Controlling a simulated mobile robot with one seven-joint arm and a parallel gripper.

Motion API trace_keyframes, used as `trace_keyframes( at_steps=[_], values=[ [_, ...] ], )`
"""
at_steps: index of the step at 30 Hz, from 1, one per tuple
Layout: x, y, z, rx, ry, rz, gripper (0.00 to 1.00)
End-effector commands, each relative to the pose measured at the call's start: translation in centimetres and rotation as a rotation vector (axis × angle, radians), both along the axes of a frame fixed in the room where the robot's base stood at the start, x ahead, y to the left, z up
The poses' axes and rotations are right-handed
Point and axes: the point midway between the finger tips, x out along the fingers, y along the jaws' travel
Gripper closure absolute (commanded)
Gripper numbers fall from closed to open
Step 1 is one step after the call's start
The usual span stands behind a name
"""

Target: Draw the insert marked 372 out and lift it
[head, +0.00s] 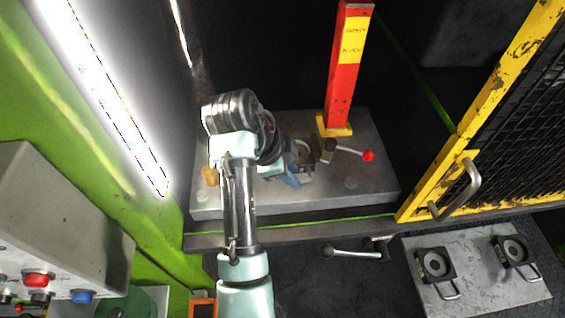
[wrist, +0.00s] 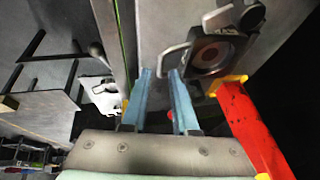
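A dark square insert with a round reddish-brown centre (wrist: 208,56) sits on the grey press bed (head: 215,195). Its light U-shaped handle (wrist: 163,55) points towards my gripper. In the head view this insert (head: 303,151) is partly hidden by my arm. No number is legible on it. My gripper (wrist: 159,74) is open, its two blue fingers apart, with the handle's end bar showing between the fingertips. I cannot tell whether either finger touches it. In the head view the blue fingers (head: 289,180) are low over the bed, just in front of the insert.
A clamp lever with a red ball (head: 368,155) lies right of the insert. A red post (head: 345,70) rises behind it. Two more handled inserts (head: 435,264) (head: 514,250) rest on a side plate (head: 480,290). A yellow mesh gate (head: 480,110) stands right; a control box (head: 60,225) stands left.

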Motion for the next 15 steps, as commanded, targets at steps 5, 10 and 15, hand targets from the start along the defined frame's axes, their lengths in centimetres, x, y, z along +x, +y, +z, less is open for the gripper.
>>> trace_keyframes(
  at_steps=[5, 10, 15],
  values=[
    [0.7, -1.1, -2.4, 0.001, 0.004, -0.001, 0.73],
    [1.2, -1.7, -4.2, 0.000, 0.002, -0.001, 0.73],
    [1.4, -1.9, -4.9, 0.000, 0.000, -0.001, 0.73]
  ],
)
